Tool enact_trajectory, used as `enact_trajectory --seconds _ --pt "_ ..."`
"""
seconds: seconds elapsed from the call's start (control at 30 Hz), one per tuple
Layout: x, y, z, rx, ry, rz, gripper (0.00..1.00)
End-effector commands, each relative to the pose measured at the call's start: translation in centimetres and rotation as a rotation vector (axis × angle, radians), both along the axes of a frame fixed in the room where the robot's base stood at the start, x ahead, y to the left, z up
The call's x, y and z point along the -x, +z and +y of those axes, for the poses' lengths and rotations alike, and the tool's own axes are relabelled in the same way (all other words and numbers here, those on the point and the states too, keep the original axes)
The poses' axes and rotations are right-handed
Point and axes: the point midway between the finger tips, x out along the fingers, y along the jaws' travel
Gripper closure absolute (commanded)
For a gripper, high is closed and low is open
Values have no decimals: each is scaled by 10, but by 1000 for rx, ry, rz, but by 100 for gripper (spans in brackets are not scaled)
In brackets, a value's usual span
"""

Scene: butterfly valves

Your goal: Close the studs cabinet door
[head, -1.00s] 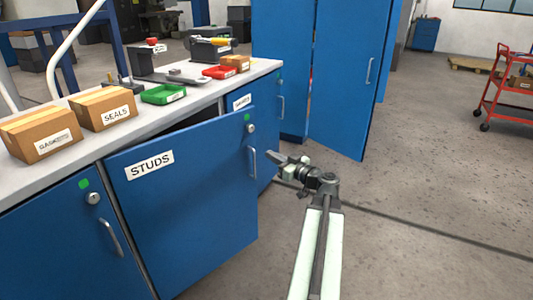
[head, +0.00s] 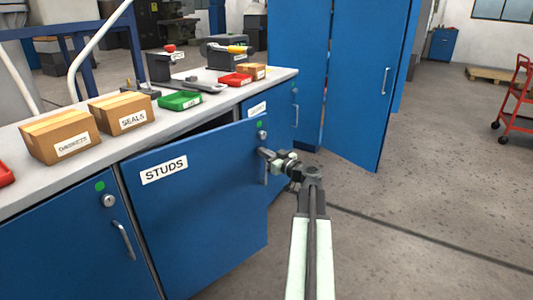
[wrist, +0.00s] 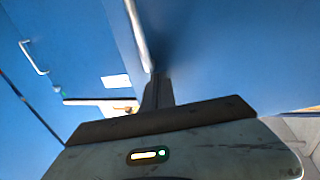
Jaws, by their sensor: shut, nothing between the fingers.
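The studs cabinet door (head: 205,205) is blue with a white STUDS label (head: 164,170). It stands ajar, with a dark gap along its top edge under the worktop. A green mark and a round lock (head: 262,134) sit near its upper free corner, above its vertical handle. My gripper (head: 263,153) is shut and empty, at the door's outer face by the handle, covering part of it. In the wrist view the fingers (wrist: 158,90) point at the blue face close beside the pale handle bar (wrist: 138,35). I cannot tell whether they touch.
The worktop (head: 150,143) holds a SEALS box (head: 122,113), another carton (head: 60,136), a green tray (head: 180,101) and a red tray (head: 235,79). A tall blue cabinet door (head: 358,80) stands open behind.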

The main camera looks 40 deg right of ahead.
Motion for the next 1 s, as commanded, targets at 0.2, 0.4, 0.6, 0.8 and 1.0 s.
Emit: enact_trajectory --seconds 0.2,0.4,0.6,0.8,1.0 --pt "-23 0 -5 0 40 0 100" --pt "-79 0 -9 0 150 0 100" --pt "-134 0 -4 0 262 0 100" --pt "-165 0 4 0 330 -1 100" --pt "-172 2 8 -3 341 -5 100"
